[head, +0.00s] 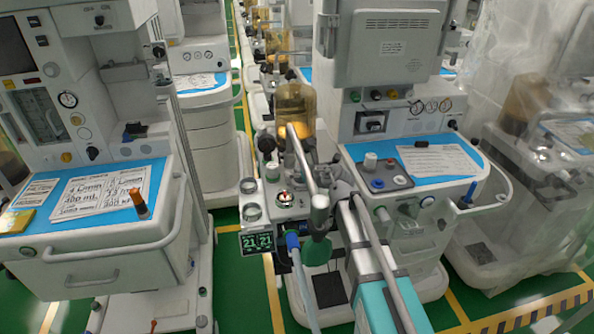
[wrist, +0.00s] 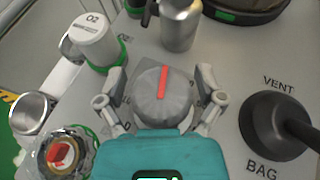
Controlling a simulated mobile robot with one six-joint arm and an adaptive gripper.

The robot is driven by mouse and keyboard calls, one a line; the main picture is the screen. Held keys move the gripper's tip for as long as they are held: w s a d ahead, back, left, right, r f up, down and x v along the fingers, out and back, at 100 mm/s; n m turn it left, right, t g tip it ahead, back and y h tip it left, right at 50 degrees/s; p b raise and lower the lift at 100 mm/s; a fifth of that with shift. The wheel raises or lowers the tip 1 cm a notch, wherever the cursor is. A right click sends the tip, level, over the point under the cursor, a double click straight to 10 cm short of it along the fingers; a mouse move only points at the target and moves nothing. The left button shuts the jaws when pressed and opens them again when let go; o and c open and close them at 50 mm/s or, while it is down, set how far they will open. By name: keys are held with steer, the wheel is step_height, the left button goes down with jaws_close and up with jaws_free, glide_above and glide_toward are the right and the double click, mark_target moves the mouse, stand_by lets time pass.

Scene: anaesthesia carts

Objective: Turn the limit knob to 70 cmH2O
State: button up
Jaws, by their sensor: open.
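The limit knob (wrist: 163,94) is a round grey knob with a red pointer line, in the middle of the wrist view. The line points almost straight up in that picture. The scale around the knob is partly covered by my fingers and its numbers are too small to read. My gripper (wrist: 160,85) is open, with one finger on the left and one on the right of the knob. I cannot tell whether either finger touches it. In the head view the knob is not clearly visible.
In the wrist view, a black VENT/BAG lever (wrist: 272,127) stands right, a white O2 cylinder (wrist: 93,42) upper left, a metal post (wrist: 180,24) above and a red-centred gauge (wrist: 62,154) lower left. In the head view, an amber canister (head: 295,105) stands behind the panel, with a display (head: 257,243) in front.

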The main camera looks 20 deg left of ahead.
steer(key=shift+w+d+r+m+t, duration=0.1)
steer(key=shift+w+r+m+t, duration=0.15)
steer(key=shift+r+m+t, duration=0.25)
steer(key=w+d+r+m+t+h+p, duration=0.35)
steer(key=d+r+m+t+p, duration=0.2)
steer(key=d+r+m, duration=0.4)
steer(key=w+d+r+m+t+h+p, duration=0.35)
steer(key=d+r+m+p, duration=0.25)
steer(key=d+r+m, duration=0.3)
steer(key=d+r+m+h+p, duration=0.1)
steer(key=d+m+h+p, duration=0.4)
steer(key=d+m, duration=0.6)
steer(key=s+d+f+m+g+h+p, duration=0.1)
steer(key=s+d+m+g+h+p, duration=0.55)
steer(key=d, duration=0.85)
steer(key=s+r+m+g+y+p, duration=0.1)
steer(key=s+m+g+y+p, duration=0.6)
steer(key=s, duration=1.1)
steer(key=m+g+p, duration=0.2)
steer(key=m+g, duration=0.1)
steer(key=shift+s+a+r+g+p, duration=0.25)
steer(key=shift+s+r+g+p, duration=0.05)
steer(key=shift+g, duration=0.05)
